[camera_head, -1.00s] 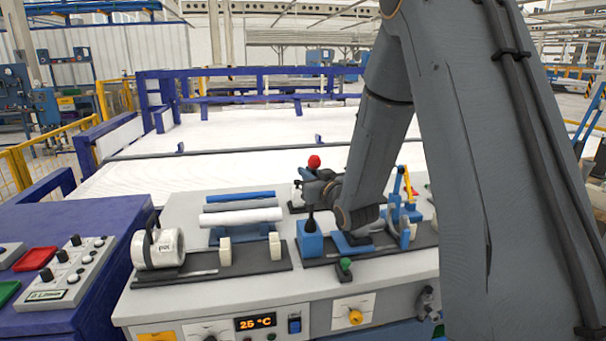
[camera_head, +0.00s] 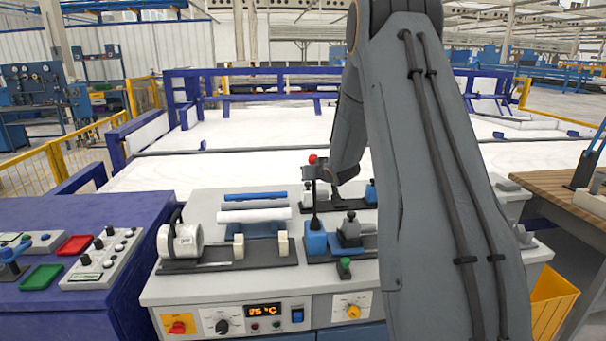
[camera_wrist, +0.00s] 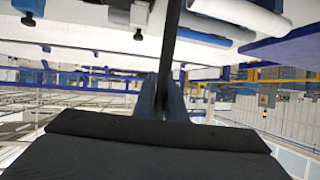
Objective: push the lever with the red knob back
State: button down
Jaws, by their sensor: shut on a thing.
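The lever's red knob (camera_head: 312,159) shows just above my gripper (camera_head: 314,173) in the head view. The dark lever stem (camera_head: 314,202) runs down from it to a blue block (camera_head: 316,240) on the machine top and looks near upright. My gripper is shut on the lever stem, just below the knob. In the wrist view, my gripper (camera_wrist: 168,98) has its fingers on either side of the dark stem (camera_wrist: 172,45). The knob is not visible there.
The grey machine (camera_head: 210,290) carries a white roll (camera_head: 182,242) and blue and white tubes (camera_head: 254,205) left of the lever. A grey clamp with a black knob (camera_head: 350,230) stands close right of the blue block. A purple control desk (camera_head: 100,300) adjoins at left.

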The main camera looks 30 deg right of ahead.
jog(key=c, duration=1.8)
grip_release()
jog(key=shift+w+d+f, duration=0.1)
jog(key=shift+w, duration=0.05)
jog(key=b+v, duration=0.2)
jog(key=v, duration=0.5)
jog(key=shift+s, duration=0.4)
